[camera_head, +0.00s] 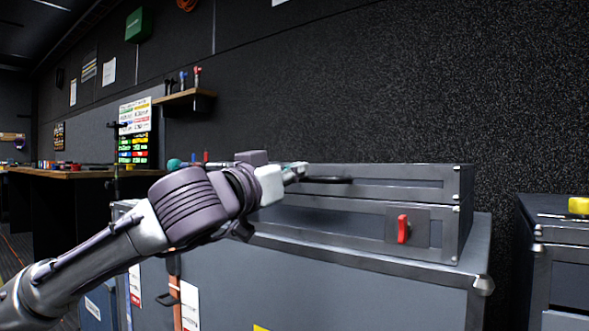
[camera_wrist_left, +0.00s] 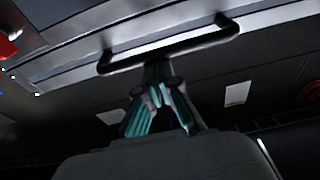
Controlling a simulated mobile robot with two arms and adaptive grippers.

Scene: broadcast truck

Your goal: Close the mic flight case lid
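The mic flight case (camera_head: 370,228) is a grey box with metal edges, standing on a larger grey case. Its lid (camera_head: 420,184) lies over the base and looks down or nearly down; my arm hides the left part of the seam. A red latch (camera_head: 403,229) is on the front. A dark bar handle (camera_head: 330,180) sticks out from the lid front; it also shows in the left wrist view (camera_wrist_left: 200,41). My left gripper (camera_head: 298,170) is at this handle. Its teal fingers (camera_wrist_left: 158,78) converge at the bar; whether they clasp it is unclear. My right gripper is out of view.
The larger grey case (camera_head: 340,290) carries the flight case. Another case (camera_head: 560,260) with a yellow item on top stands at right. A wooden desk (camera_head: 90,172) is at far left and a small wall shelf (camera_head: 185,97) is behind. The dark wall is close behind.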

